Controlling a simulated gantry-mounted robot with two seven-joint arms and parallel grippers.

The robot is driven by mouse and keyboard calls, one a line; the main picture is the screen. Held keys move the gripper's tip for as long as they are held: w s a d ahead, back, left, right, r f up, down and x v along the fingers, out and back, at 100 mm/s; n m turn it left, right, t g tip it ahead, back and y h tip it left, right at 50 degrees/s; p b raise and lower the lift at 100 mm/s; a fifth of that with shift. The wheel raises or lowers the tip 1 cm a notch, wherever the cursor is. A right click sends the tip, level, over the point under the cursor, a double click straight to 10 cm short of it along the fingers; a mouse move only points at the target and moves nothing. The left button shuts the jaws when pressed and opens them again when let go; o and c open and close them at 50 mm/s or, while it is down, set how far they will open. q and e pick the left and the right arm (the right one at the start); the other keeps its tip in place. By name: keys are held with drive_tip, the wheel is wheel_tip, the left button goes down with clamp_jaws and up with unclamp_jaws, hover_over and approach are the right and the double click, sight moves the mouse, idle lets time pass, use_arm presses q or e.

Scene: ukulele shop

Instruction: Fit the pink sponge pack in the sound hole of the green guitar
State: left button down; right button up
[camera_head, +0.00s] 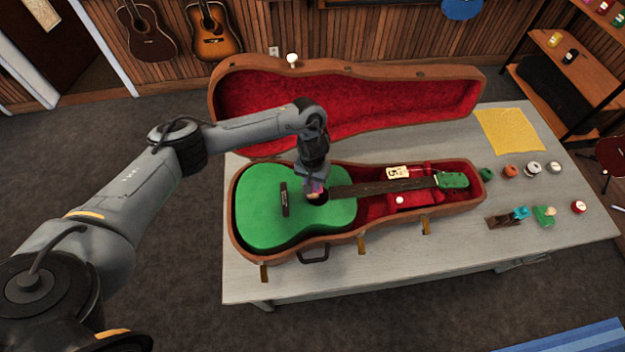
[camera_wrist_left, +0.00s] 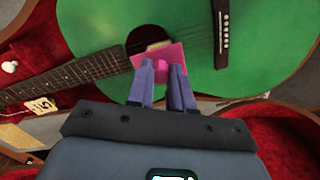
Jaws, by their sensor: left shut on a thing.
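The green guitar (camera_head: 264,219) lies face up in the open red-lined case (camera_head: 237,240) on the table. Its dark sound hole (camera_wrist_left: 140,38) shows in the wrist view, partly covered by the pink sponge pack (camera_wrist_left: 174,54). My left gripper (camera_head: 316,190) is over the sound hole, and its fingers (camera_wrist_left: 166,75) are shut on the pack. The pack lies over the lower edge of the hole and the strings in the wrist view; I cannot tell how deep it sits. In the head view the pack is small and mostly hidden by the gripper. My right gripper is not in view.
The case lid (camera_head: 345,100) stands open behind the guitar. A tag (camera_head: 398,172) lies beside the neck. A yellow cloth (camera_head: 511,131), a hand plane (camera_head: 504,219) and several small jars stand at the table's right. The table's front strip is clear.

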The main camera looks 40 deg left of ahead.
use_arm(q)
drive_tip(key=shift+f+b, duration=0.4)
drive_tip(key=shift+f, duration=0.75)
drive_tip(key=shift+f+b, duration=0.35)
drive_tip(key=shift+f, duration=0.5)
drive_tip(key=shift+f, duration=0.15)
drive_tip(key=shift+c, duration=2.3)
unclamp_jaws()
drive_tip(key=shift+r+p, duration=1.7)
drive_tip(key=shift+p, duration=0.5)
drive_tip(key=shift+r+p, duration=1.35)
drive_tip(key=shift+p, duration=0.45)
